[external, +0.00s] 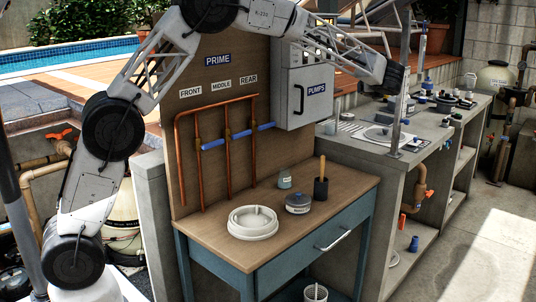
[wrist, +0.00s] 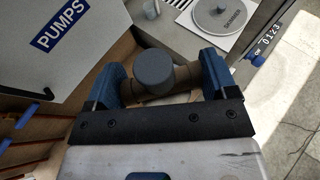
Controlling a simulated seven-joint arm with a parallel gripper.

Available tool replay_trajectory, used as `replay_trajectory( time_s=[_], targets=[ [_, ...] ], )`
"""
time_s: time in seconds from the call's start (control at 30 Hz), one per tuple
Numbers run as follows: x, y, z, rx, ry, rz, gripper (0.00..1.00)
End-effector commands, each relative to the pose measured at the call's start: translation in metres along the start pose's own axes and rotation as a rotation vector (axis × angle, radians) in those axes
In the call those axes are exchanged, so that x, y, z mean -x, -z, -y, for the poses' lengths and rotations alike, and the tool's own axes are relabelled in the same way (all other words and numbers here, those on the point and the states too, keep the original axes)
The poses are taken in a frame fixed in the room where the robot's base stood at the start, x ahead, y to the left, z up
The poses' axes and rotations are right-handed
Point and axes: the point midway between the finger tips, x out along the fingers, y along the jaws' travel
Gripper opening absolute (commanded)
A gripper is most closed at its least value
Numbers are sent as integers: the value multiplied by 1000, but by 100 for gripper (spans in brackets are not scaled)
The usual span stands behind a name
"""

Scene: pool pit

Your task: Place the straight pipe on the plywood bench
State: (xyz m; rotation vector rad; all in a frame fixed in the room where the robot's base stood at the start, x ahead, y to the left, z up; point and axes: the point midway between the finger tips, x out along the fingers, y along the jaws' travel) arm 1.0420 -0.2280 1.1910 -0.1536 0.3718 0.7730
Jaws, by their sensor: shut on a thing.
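The plywood bench (external: 205,222) has a brown wooden top, blue legs and a drawer, and stands at centre in the external view. My gripper (wrist: 160,82) has blue fingers shut on a brown and grey fitting (wrist: 184,80) in the wrist view. The fitting spans both fingers, and a round grey end faces the camera; I cannot tell whether it is the straight pipe. In the external view my gripper (external: 403,106) is small and dark, above the concrete counter, right of the bench. The fitting is hard to make out there.
The bench holds a white ring-shaped dish (external: 253,226), a lidded grey pot (external: 298,204), a small cup (external: 285,180) and a black holder (external: 321,188). Its front left is clear. A backboard with copper pipes (external: 203,165) and a PUMPS box (external: 303,92) rise behind. The concrete counter (external: 365,152) holds several parts.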

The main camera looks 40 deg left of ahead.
Motion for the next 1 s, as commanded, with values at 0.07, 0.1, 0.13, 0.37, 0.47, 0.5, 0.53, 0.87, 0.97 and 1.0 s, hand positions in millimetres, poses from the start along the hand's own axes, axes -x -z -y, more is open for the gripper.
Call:
replay_trajectory(
  time_s=[0.07,0.1,0.13,0.37,0.47,0.5,0.53,0.87,0.97,1.0],
  targets=[
    [-12,30,-6,15,-49,-1,48],
    [-18,44,-10,26,-74,-1,48],
    [-23,55,-13,33,-95,-1,48],
    [-60,126,-50,103,-264,-1,48],
    [-75,155,-70,136,-344,0,48],
    [-81,164,-78,151,-375,0,48],
    [-84,172,-84,160,-397,0,48],
    [-109,223,-132,234,-566,1,48],
    [-111,229,-137,242,-583,0,48],
    [-111,230,-138,243,-586,0,48]
  ],
)
